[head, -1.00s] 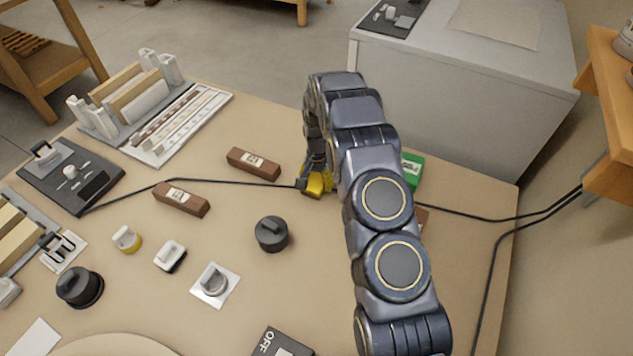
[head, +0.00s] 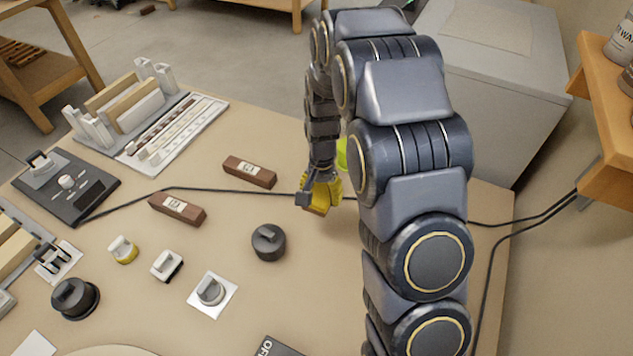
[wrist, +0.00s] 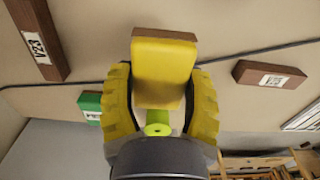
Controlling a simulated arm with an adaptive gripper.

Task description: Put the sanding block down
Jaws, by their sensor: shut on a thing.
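My gripper (head: 321,192) has yellow fingers and hangs over the middle of the bench. In the wrist view, my gripper (wrist: 162,98) is shut on the sanding block (wrist: 164,68), a block with a yellow face and brown edges, its sides between the two fingers. In the head view the fingers mostly hide the block. Its height over the bench top is hard to judge. A lime-green thing (wrist: 158,121) shows behind the block, near the palm; I cannot tell what it is.
Brown labelled blocks (head: 249,172) (head: 178,208) lie left of my gripper, beside a black cable (head: 230,190). A dark knob (head: 268,242) stands in front. The wrist view shows another brown block (wrist: 38,38) and a green box (wrist: 90,104). Bare bench lies between.

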